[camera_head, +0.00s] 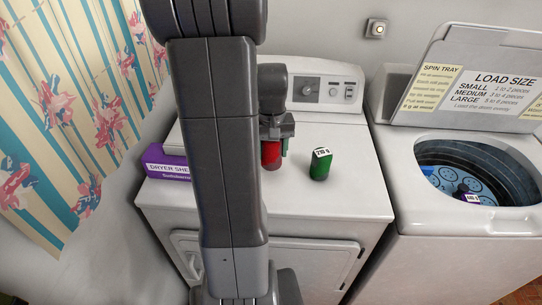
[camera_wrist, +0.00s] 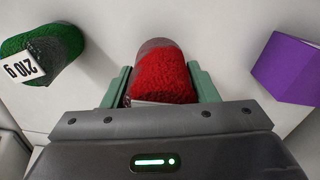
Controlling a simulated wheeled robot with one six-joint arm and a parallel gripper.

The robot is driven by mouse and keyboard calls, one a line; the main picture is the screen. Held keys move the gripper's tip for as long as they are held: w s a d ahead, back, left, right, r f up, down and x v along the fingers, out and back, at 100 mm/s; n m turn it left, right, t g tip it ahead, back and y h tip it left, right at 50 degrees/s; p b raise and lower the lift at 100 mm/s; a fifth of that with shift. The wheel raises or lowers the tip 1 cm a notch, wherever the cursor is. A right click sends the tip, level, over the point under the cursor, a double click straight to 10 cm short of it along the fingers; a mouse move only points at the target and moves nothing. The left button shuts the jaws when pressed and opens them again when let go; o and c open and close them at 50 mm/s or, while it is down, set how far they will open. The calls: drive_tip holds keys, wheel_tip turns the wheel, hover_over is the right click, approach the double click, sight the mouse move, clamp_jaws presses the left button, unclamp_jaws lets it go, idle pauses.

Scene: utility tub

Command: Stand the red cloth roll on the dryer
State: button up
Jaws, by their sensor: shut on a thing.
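The red cloth roll (camera_head: 271,155) is at the dryer top, partly hidden behind my arm in the head view. In the wrist view the red roll (camera_wrist: 163,76) sits between the two green fingers of my gripper (camera_wrist: 160,88), which is shut on it. My gripper (camera_head: 274,143) points down over the white dryer (camera_head: 345,195). The roll looks upright and at or just above the dryer top; I cannot tell whether its base touches.
A green roll (camera_head: 320,164) with a label stands right of the red one. A purple dryer sheet box (camera_head: 167,164) lies at the left. The open washer (camera_head: 440,225) at right holds a dark labelled roll (camera_head: 465,194). The dryer's front right top is clear.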

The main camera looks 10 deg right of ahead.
sight(271, 158)
drive_tip(key=shift+f, duration=1.5)
drive_tip(key=shift+f, duration=0.2)
drive_tip(key=o, duration=1.2)
drive_tip(key=shift+r, duration=0.1)
wheel_tip(271, 158, up, 12)
drive_tip(key=shift+r, duration=0.1)
